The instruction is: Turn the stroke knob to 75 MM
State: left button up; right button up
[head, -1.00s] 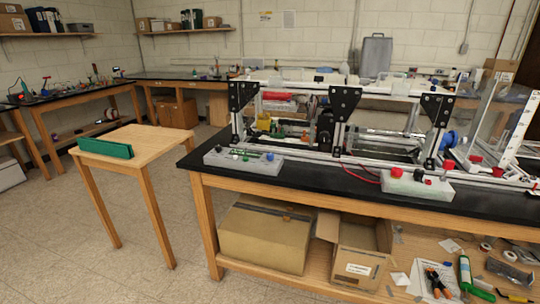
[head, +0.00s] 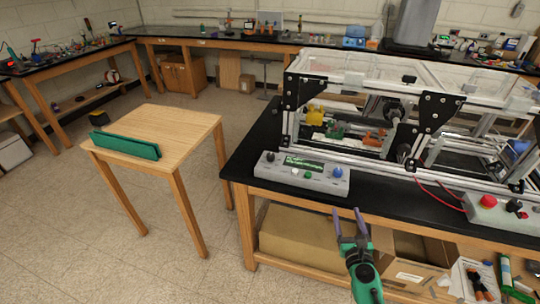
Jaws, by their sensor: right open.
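A grey control box (head: 262,170) lies near the front edge of the black bench top, in front of the metal frame. It carries a green display (head: 303,164), a blue knob (head: 338,172) at its right end, a dark knob (head: 270,157) at its left end, and white and green buttons along its front. Labels and readout are too small to read, so I cannot tell which knob is the stroke knob or its setting. My right gripper (head: 346,213) is open and empty, in front of the bench edge, below the blue knob and apart from the box. My left gripper is out of view.
The extrusion frame (head: 345,80) with black corner plates stands behind the box. A second box with a red button (head: 488,201) and a red cable is at the right. A small wooden table (head: 185,130) holding a green piece (head: 125,146) stands left. Cardboard boxes fill the lower shelf.

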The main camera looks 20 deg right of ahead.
aim_at(339, 174)
jog(key=shift+m+t, duration=0.3)
jog(key=shift+m, duration=0.2)
jog(key=x, duration=0.4)
jog(key=r+p+x, duration=0.1)
jog(key=x, duration=0.2)
jog(key=r+p+x, duration=0.1)
jog(key=x, duration=0.3)
jog(key=shift+w+d+r, duration=0.25)
jog(key=shift+d, duration=0.05)
jog(key=x, duration=0.3)
jog(key=shift+a+f, duration=0.1)
jog(key=shift+f, duration=0.05)
jog(key=shift+w, duration=0.1)
jog(key=shift+c, duration=0.6)
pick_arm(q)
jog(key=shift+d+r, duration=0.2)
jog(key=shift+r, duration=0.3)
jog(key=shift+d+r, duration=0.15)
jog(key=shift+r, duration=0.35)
pick_arm(e)
grip_shut()
